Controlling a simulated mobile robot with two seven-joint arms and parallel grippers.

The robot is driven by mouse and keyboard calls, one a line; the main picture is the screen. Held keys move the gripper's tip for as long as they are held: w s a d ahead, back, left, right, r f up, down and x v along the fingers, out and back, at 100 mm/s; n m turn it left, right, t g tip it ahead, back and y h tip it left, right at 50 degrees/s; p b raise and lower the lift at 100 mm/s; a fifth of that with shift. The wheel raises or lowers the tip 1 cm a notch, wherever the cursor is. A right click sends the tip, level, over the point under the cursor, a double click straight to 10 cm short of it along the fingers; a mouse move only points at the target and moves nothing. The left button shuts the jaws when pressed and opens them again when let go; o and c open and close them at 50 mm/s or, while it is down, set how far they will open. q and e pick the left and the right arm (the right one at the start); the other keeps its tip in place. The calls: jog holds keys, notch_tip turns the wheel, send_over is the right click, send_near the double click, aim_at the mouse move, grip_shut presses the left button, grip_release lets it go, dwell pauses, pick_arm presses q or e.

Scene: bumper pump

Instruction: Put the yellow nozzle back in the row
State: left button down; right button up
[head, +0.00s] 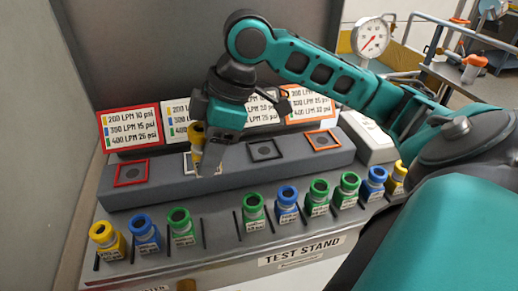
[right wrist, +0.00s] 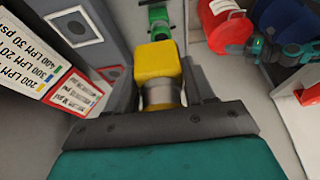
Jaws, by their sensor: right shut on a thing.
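My right gripper (head: 205,155) is shut on a yellow nozzle (head: 196,136), held above the grey block near its white-framed port. In the right wrist view, the yellow nozzle (right wrist: 157,62) shows its yellow top and silvery lower part at the jaws. The front row holds a yellow nozzle (head: 103,234), a blue one (head: 145,229) and a green one (head: 181,224) at left. An empty space (head: 221,232) between dividers follows, then a green nozzle (head: 253,210), a blue one (head: 287,201) and several more rightward. My left gripper is not in view.
The long grey block (head: 230,172) behind the row has framed square ports, including a red one (head: 132,172) and an orange one (head: 322,140). Label cards (head: 129,125) stand behind it. A pressure gauge (head: 373,38) stands at the back right.

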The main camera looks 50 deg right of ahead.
notch_tip(320, 180, down, 15)
jog(key=b, duration=0.4)
jog(key=shift+r, duration=0.1)
jog(key=shift+f, duration=0.85)
notch_tip(320, 180, down, 4)
jog(key=shift+r+b, duration=0.25)
jog(key=shift+b, duration=0.4)
jog(key=o, duration=1.2)
jog(key=shift+f, duration=0.15)
